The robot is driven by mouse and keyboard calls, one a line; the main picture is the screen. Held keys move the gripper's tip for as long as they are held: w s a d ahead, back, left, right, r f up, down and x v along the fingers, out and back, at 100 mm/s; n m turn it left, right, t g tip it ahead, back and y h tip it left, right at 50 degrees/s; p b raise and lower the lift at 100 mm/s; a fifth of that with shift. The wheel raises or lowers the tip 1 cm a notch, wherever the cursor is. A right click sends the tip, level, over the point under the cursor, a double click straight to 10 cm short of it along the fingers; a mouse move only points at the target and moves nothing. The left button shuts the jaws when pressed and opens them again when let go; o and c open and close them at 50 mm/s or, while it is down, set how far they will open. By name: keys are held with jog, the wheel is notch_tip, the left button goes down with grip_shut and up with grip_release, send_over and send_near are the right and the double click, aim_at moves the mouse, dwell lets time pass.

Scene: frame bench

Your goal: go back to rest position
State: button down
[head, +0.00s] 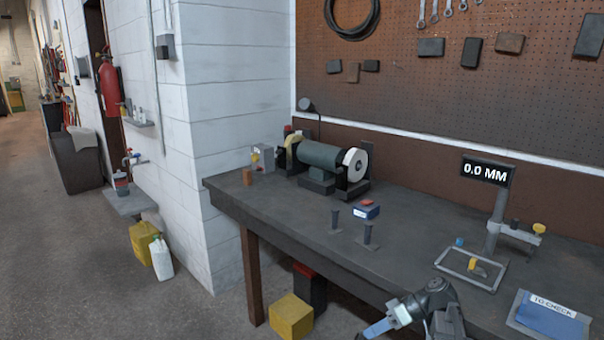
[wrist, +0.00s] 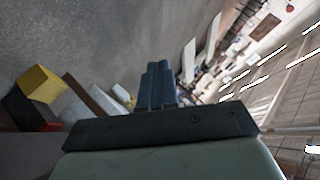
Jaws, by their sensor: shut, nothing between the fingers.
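My gripper (head: 368,333) shows at the bottom edge of the head view, in front of the bench's front edge, with its blue fingers pointing down and left. In the wrist view my gripper (wrist: 157,68) has its blue fingers pressed together with nothing between them. It is clear of the bench, and the wrist view shows grey floor beyond the fingertips. The dark workbench (head: 270,215) lies behind and right of the gripper in the head view.
A yellow box (head: 291,317) stands on the floor below.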

jog(key=s+a+f+m+g+h, duration=0.3)
jog(key=s+f, duration=0.4)
jog(key=f, duration=0.6)
jog(key=s+a+f+m+g+h, duration=0.1)
jog(key=s+a+f+m, duration=0.25)
jog(key=s+f, duration=0.65)
jog(key=s+d+f+m+g+h, duration=0.1)
jog(key=s+d+f+h, duration=0.1)
jog(key=s+f, duration=0.7)
jog(key=s+d+f+m+h, duration=0.1)
jog(key=s+f+h, duration=0.4)
jog(key=s+f, duration=0.5)
jog(key=shift+d+f+g, duration=0.4)
jog(key=shift+d+f, duration=0.15)
jog(key=shift+d, duration=0.1)
